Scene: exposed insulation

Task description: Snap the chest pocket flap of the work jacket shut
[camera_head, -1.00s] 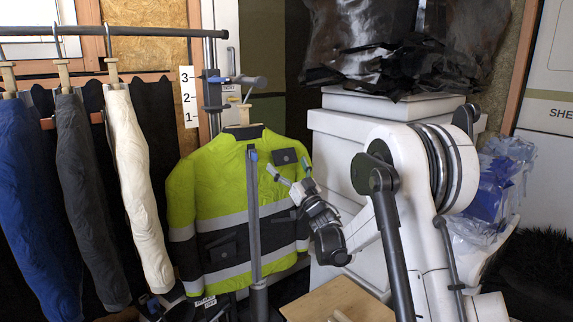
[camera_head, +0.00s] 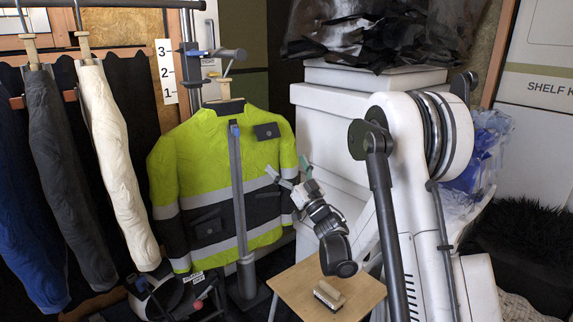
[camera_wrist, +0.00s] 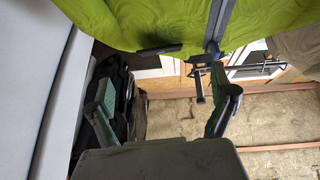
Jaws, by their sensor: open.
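The yellow-green and dark work jacket (camera_head: 204,150) hangs upright, with grey bands and a front zip. Its dark chest pocket flap (camera_head: 267,131) is at the upper right of the chest; whether its snap is fastened cannot be told. My gripper (camera_head: 288,169) is open and empty, below and slightly right of that flap, beside the jacket's right edge. In the wrist view, the jacket (camera_wrist: 130,20) fills the top. A dark strip (camera_wrist: 160,49) there looks like the flap seen edge-on, beyond my spread fingers (camera_wrist: 160,106). The gap to the jacket cannot be judged.
A grey stand post (camera_head: 240,200) stands before the jacket. Garments (camera_head: 110,150) hang at left. A white box stack (camera_head: 325,125) is close at right. A wooden table (camera_head: 290,283) with a brush (camera_head: 329,294) sits below my gripper. Black plastic (camera_head: 380,35) lies on the boxes.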

